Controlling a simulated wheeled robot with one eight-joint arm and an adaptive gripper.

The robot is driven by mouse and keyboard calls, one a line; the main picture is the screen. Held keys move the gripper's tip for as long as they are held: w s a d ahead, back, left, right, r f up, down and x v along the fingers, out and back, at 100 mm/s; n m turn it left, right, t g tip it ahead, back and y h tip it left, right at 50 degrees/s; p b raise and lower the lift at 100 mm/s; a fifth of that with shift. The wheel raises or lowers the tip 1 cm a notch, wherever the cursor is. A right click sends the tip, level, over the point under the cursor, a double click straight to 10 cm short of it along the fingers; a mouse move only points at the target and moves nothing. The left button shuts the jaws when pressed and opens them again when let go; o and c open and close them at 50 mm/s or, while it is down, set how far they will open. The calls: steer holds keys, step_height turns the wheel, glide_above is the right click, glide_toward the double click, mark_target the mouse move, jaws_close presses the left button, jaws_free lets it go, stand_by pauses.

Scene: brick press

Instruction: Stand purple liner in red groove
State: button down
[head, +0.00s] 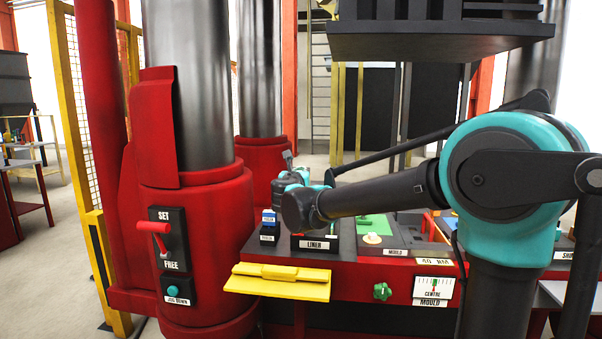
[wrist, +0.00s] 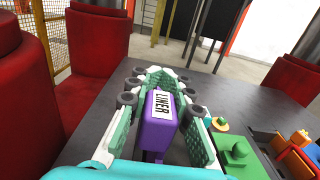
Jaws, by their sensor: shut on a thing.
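The purple liner (wrist: 159,122), a block with a white LINER label, sits between the green pads of my gripper (wrist: 158,102) in the wrist view. The gripper is shut on it. In the head view my gripper (head: 291,180) is above the left part of the bench, mostly behind my own wrist, and the liner cannot be made out there. A black holder with a LINER label (head: 314,244) is on the bench below my wrist. I cannot make out the red groove in either view. Whether the liner touches the bench cannot be told.
A green mould piece (head: 374,226) with a round knob lies right of the LINER holder; green pieces (wrist: 238,155) also show in the wrist view. A blue piece (head: 269,216) stands left. Red columns (head: 190,225) flank the bench, and a dark press head (head: 440,38) hangs above.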

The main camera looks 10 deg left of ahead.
steer(key=shift+f, duration=0.15)
steer(key=shift+f, duration=1.8)
